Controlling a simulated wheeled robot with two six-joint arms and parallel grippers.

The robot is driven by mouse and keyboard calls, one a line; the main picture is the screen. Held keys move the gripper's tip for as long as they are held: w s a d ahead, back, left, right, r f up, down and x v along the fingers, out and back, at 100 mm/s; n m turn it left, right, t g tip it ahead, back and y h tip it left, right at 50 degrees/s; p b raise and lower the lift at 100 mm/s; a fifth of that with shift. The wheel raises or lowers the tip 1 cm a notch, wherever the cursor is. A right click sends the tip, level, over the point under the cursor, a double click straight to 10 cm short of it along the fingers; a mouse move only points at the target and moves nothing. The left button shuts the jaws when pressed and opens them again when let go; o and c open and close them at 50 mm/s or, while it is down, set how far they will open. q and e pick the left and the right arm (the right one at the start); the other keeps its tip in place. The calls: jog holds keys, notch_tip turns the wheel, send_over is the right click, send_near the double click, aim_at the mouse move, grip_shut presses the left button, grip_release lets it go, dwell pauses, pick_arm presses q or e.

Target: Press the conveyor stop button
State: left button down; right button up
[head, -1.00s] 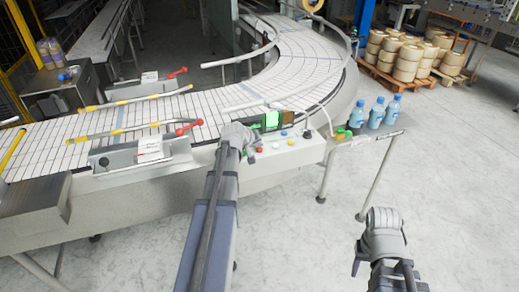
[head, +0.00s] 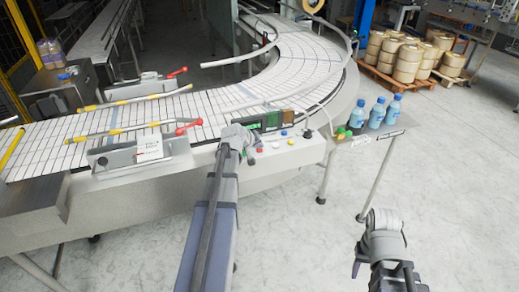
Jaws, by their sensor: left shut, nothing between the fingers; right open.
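The control panel (head: 300,152) is a pale box on the side of the curved conveyor (head: 290,60). On its top I see a red button (head: 260,150), a yellow button (head: 290,142), a blue button (head: 284,133) and a black knob (head: 307,134). A dark display (head: 272,121) with green on it stands behind them. My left gripper (head: 254,143) is shut and empty at the panel's left end, right beside the red button; whether it touches a button I cannot tell. It hides the panel's left part. My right gripper (head: 384,214) is open and empty over the floor, away from the panel.
Several blue bottles (head: 376,115) stand on a small side table (head: 372,140) right of the panel. Guide rails with red handles (head: 190,126) lie along the belt at left. Pallets of drums (head: 405,60) stand at the back right. The floor at right is clear.

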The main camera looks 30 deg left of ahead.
aim_at(259, 151)
dwell(0.3)
pick_arm(q)
jog(key=shift+r+p, duration=0.95)
jog(key=shift+p, duration=0.05)
notch_tip(259, 151, up, 5)
jog(key=p, duration=0.5)
